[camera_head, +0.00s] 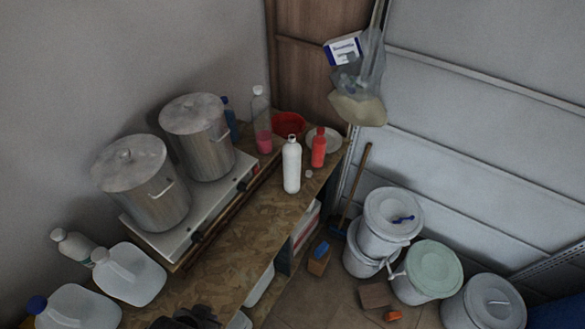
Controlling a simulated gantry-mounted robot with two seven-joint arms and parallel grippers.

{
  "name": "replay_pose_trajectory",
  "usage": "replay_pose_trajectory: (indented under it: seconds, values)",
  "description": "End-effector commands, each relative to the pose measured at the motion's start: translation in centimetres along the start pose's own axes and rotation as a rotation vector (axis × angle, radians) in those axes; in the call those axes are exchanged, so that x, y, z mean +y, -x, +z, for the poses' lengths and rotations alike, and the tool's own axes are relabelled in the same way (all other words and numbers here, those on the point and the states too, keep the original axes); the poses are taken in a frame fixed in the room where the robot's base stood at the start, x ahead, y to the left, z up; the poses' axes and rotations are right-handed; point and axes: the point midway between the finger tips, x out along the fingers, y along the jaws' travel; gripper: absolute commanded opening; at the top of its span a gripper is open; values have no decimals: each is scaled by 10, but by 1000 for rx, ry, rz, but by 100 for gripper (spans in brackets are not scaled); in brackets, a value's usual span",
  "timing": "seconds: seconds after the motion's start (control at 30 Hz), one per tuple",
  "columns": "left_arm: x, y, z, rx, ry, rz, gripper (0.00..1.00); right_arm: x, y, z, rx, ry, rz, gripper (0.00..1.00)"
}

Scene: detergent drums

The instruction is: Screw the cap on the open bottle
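A white bottle (291,168) stands upright near the right edge of the wooden bench. Its narrow neck shows, but I cannot tell whether a cap is on it. A small pale round piece (309,174), which looks like a loose cap, lies on the bench just right of the white bottle's base. A red bottle (318,150) stands upright behind it to the right. A clear bottle with pink liquid (264,142) and a white top stands farther back. Neither gripper can be made out; a dark shape (185,318) at the bottom edge is unclear.
Two large metal pots (143,190) stand on a stove (185,240) to the left. Several white jugs (130,276) stand at lower left. A red bowl (288,123) and a plate (332,139) are behind the bottles. The bench (245,232) is clear before the white bottle.

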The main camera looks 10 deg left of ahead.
Motion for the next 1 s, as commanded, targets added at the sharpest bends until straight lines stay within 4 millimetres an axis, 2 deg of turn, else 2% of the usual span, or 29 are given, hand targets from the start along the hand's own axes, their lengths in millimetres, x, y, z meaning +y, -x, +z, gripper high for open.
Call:
replay_pose_trajectory:
  seconds: [0.27,0.6,0.7,1.0]
  values:
    - [0,0,0,0,0,0,2,-1,0,0,1,-6,-5,43]
    - [0,0,0,0,0,0,54,-2,0,0,1,-6,-5,43]
    - [0,0,0,0,0,0,66,-1,0,0,1,-5,-4,43]
    - [0,0,0,0,0,0,66,1,0,0,-1,2,2,43]
